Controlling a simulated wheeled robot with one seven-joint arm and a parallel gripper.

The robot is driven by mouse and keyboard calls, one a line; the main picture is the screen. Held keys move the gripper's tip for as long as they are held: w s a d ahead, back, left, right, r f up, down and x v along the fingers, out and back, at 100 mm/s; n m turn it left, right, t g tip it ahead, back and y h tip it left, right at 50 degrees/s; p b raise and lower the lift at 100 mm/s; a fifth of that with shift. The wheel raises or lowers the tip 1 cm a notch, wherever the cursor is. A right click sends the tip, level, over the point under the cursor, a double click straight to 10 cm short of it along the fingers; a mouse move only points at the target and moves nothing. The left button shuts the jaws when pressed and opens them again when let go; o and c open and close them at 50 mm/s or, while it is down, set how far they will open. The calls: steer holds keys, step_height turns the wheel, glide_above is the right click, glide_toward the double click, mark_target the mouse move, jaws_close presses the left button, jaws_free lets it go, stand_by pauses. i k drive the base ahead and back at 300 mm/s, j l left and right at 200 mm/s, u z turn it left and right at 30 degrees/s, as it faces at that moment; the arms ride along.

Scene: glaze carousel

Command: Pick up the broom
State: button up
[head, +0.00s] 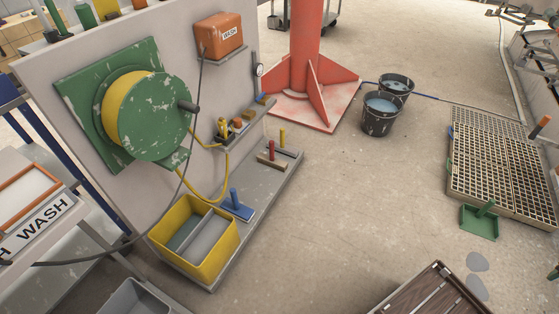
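I cannot make out a full-length broom in the head view. A green dustpan-like piece (480,221) with a short upright handle lies on the floor by the near edge of the floor grating. Several small flat tools with upright handles stand on the grey ledge at the foot of the wall panel: a blue one (236,208), a red one (271,156) and a yellow one (282,142). I cannot tell whether any of these is a broom head. My gripper is not in view.
A yellow bin (196,262) sits on the ledge below the green hose reel (152,116). Two dark buckets (378,127) of water stand beside the red column (291,45). The floor grating (490,160) lies right. A brown slatted crate (437,292) is near. The middle floor is clear.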

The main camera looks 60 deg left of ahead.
mark_target(270, 160)
steer(key=u, duration=2.65)
steer(key=z, duration=0.45)
steer(key=j+z, duration=0.15)
steer(key=z, duration=0.3)
steer(key=k+z, duration=0.15)
steer(key=z, duration=0.3)
steer(key=k+j+z, duration=0.1)
steer(key=z, duration=0.4)
steer(key=u, duration=1.7)
steer(key=i+l, duration=0.2)
steer(key=i, duration=0.2)
steer(key=i+l, duration=0.15)
steer(key=i, duration=0.25)
steer(key=i+l, duration=0.2)
steer(key=i, duration=0.2)
